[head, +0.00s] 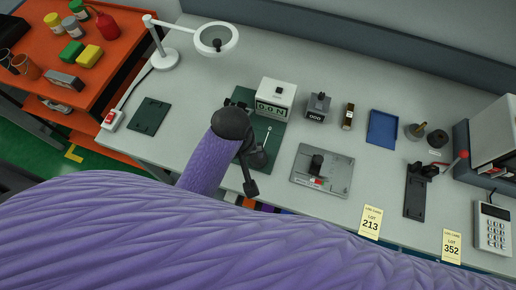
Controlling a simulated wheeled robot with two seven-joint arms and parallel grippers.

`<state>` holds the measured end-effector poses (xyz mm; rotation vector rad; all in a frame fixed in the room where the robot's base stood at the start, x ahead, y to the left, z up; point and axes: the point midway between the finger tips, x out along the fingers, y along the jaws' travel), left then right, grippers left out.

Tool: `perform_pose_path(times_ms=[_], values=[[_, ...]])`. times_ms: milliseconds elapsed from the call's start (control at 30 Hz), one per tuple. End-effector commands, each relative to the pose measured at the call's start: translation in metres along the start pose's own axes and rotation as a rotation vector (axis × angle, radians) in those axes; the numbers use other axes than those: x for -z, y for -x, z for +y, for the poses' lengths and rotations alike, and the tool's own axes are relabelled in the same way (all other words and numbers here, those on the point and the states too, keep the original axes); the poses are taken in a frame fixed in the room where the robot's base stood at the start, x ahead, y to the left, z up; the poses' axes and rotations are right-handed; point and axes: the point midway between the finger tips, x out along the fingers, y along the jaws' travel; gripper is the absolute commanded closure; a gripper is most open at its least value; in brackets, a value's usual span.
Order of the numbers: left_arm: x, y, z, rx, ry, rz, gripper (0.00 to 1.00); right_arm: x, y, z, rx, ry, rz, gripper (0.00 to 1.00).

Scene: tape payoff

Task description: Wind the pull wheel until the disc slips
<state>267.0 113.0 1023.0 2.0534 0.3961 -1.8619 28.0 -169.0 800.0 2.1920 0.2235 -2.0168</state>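A purple-sleeved arm fills the bottom of the head view and seems to come in from the left; I take it as my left arm. Its dark gripper (250,158) is over a dark green mat (272,150), just in front of a white box with a display (276,97). The wrist and sleeve cover much of what is there, so I cannot tell whether the fingers are open or hold anything. A thin light-coloured pin (267,136) shows beside the gripper. I cannot make out the pull wheel or the disc for certain. My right gripper is not in view.
A grey counter (317,107), blue tray (382,129) and grey plate with a black block (303,177) stand right of the mat. A black fixture (414,196) and keypad (493,228) are farther right. A magnifier lamp (165,59) stands behind left.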

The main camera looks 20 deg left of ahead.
Motion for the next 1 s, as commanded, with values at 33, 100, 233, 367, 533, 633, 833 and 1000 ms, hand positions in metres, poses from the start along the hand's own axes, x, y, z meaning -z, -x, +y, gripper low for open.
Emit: perform_pose_path(times_ms=[33, 100, 233, 367, 533, 633, 833, 1000], values=[[0.009, 0.0, 0.011, 0.009, 0.063, -0.017, 0.0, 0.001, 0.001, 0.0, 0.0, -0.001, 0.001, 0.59], [0.018, -0.002, 0.022, 0.03, 0.152, -0.041, 0.0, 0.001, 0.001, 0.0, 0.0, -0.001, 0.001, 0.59], [0.03, -0.003, 0.037, 0.065, 0.273, -0.068, 0.0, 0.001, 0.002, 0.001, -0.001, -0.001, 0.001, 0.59], [0.032, -0.016, 0.04, 0.079, 0.313, -0.076, 0.0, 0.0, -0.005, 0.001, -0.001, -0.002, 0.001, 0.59], [0.027, -0.059, 0.037, 0.081, 0.31, -0.076, 0.0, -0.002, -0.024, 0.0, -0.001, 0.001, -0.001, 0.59], [0.025, -0.082, 0.035, 0.08, 0.31, -0.076, 0.0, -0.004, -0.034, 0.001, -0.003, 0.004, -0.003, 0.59], [0.024, -0.102, 0.034, 0.077, 0.31, -0.075, 0.0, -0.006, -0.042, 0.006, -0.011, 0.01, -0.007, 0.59], [0.024, -0.102, 0.034, 0.076, 0.31, -0.073, 0.0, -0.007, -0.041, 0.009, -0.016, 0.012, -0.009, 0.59]])
